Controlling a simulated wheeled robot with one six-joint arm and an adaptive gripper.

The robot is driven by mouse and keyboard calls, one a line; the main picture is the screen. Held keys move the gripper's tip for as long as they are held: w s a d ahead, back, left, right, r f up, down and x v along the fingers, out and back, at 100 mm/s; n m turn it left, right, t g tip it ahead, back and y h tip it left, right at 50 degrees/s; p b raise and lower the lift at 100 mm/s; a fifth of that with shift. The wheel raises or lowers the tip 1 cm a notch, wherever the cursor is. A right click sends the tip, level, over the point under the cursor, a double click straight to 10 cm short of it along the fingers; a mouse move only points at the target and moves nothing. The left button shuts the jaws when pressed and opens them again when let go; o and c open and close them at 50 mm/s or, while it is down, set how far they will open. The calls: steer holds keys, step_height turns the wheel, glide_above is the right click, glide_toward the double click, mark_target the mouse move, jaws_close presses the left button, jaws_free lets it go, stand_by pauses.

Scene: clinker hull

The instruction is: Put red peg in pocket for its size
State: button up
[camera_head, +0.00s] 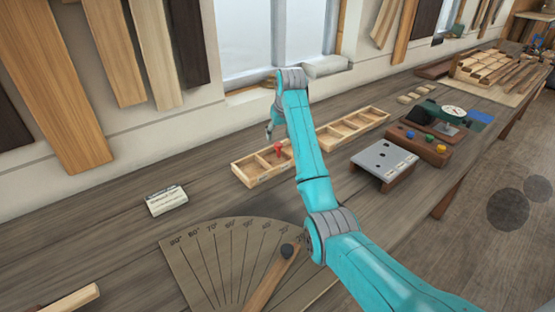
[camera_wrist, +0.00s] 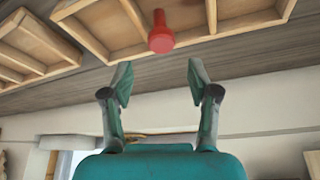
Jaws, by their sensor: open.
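The red peg (camera_head: 278,150) stands roughly upright in a compartment of the near wooden tray (camera_head: 248,178), left of my arm. In the wrist view the red peg (camera_wrist: 160,36) shows with its round end towards the camera, against the divided tray (camera_wrist: 215,41). My gripper (camera_head: 269,131) is open and empty, above and just behind the peg in the head view. In the wrist view the gripper (camera_wrist: 158,78) has its fingers wide apart, with the peg beyond the tips and between their lines, not touched. My arm hides part of the trays.
A second divided tray (camera_head: 373,113) lies right of my arm. A grey plate with holes (camera_head: 384,158) stands on brown supports. Behind it a brown block (camera_head: 418,143) holds coloured knobs. A white label (camera_head: 166,200) and an angle board (camera_head: 205,268) lie in front.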

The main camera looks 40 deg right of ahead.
steer(key=d+v, duration=0.1)
steer(key=v, duration=0.6)
steer(key=shift+a+r, duration=0.3)
steer(key=shift+a, duration=0.2)
steer(key=shift+s, duration=0.1)
